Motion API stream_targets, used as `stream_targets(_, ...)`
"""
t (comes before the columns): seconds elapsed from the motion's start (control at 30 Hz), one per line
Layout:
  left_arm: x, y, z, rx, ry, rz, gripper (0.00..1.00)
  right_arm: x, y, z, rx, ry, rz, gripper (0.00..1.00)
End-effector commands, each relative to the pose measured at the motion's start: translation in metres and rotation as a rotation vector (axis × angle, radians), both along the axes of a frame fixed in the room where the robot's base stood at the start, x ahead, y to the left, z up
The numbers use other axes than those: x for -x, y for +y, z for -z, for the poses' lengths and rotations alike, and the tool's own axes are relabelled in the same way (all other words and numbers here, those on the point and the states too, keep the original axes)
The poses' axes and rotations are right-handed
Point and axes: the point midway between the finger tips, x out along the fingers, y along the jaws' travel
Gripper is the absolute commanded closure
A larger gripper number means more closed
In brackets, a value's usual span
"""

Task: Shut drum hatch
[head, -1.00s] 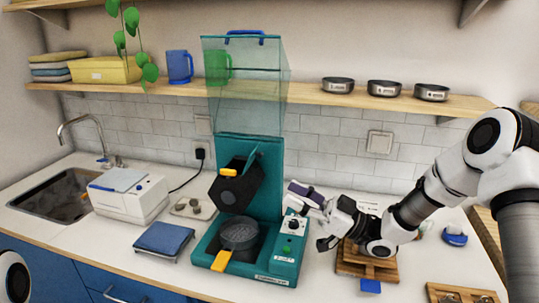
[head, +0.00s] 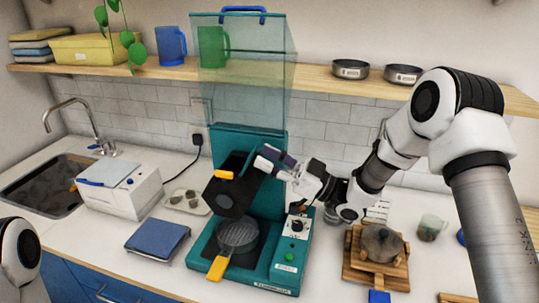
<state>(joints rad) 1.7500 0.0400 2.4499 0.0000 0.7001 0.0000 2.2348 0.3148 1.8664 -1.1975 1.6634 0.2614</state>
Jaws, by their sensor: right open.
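The black drum (head: 228,197) hangs tilted on the teal machine (head: 232,142), with an orange tab (head: 224,175) on its front. A thin flap, which looks like the hatch (head: 251,160), stands raised at the drum's upper right edge. My right gripper (head: 268,158) is open, with its fingertips close to the flap's right side. I cannot tell whether they touch it. My left gripper is out of view.
A round pan (head: 238,235) with an orange handle sits below the drum. A clear box (head: 240,80) rises above the machine. A blue pad (head: 158,240) lies to the left.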

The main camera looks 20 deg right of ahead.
Motion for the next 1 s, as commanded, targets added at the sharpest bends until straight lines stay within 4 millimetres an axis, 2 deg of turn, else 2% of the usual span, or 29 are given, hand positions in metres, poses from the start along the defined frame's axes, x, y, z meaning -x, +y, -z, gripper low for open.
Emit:
stream_targets(0.13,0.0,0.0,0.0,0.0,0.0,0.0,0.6,0.0,0.0,0.0,0.0,0.0,0.0,0.56)
stream_targets(0.17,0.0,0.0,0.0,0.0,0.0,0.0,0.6,0.0,0.0,0.0,0.0,0.0,0.0,0.6)
stream_targets(0.2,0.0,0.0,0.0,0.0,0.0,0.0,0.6,0.0,0.0,0.0,0.0,0.0,0.0,0.74)
stream_targets(0.27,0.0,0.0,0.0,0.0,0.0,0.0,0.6,0.0,0.0,0.0,0.0,0.0,0.0,0.95)
stream_targets(0.3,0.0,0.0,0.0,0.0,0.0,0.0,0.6,0.0,0.0,0.0,0.0,0.0,0.0,1.0)
stream_targets(0.67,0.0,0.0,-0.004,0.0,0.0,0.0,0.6,0.0,0.0,-0.002,0.015,0.011,0.0,1.0)
stream_targets(0.87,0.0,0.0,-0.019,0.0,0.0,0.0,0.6,-0.001,0.002,-0.008,0.076,0.052,-0.002,1.0)
stream_targets(1.0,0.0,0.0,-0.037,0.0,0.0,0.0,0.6,-0.002,0.005,-0.015,0.15,0.101,-0.001,1.0)
